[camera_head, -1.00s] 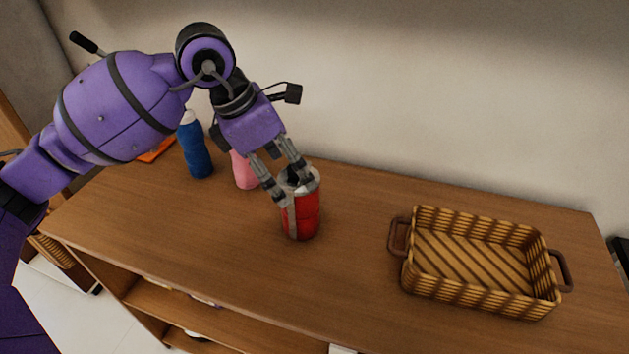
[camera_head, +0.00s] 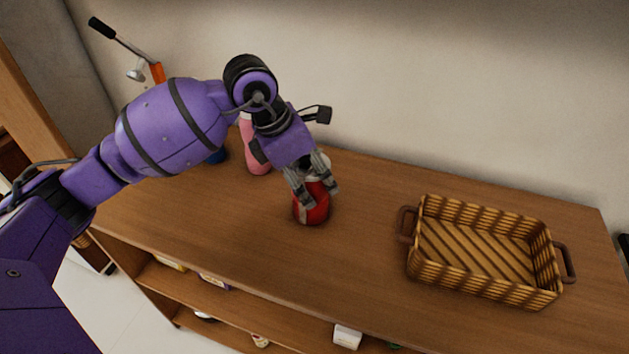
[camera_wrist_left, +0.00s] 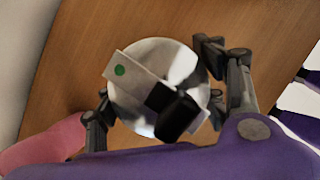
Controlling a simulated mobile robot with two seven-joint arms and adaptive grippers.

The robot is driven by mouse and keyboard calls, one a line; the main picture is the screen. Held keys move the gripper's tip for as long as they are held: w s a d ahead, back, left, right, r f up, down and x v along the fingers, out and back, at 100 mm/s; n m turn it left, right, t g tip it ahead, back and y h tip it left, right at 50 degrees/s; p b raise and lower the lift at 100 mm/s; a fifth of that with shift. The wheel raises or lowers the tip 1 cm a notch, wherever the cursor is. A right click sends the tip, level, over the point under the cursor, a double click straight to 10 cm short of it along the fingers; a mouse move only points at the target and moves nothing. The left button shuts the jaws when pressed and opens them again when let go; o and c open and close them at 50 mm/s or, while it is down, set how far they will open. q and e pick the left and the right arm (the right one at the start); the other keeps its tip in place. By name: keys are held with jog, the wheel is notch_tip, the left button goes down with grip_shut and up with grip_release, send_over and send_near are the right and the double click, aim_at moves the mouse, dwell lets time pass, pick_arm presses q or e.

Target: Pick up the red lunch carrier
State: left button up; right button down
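The red lunch carrier (camera_head: 311,213) stands upright on the wooden table, with its upper part partly hidden by my left gripper (camera_head: 315,195). In the left wrist view its round silvery lid (camera_wrist_left: 145,58) carries a pale strip with a green dot and a black part. The left gripper points down over the carrier. In the wrist view its fingers (camera_wrist_left: 160,95) lie on opposite sides of the lid, at or very close to its rim. Whether they press on it cannot be told. My right gripper is not in view.
A pink bottle (camera_head: 256,150) stands close behind and left of the carrier. A blue bottle (camera_head: 219,156) is mostly hidden behind my left arm. A wicker basket (camera_head: 478,291) with brown handles sits on the right. The table (camera_head: 365,220) is clear between carrier and basket.

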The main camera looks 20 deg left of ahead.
pick_arm(q)
jog(key=c, duration=1.1)
jog(key=shift+r, duration=0.1)
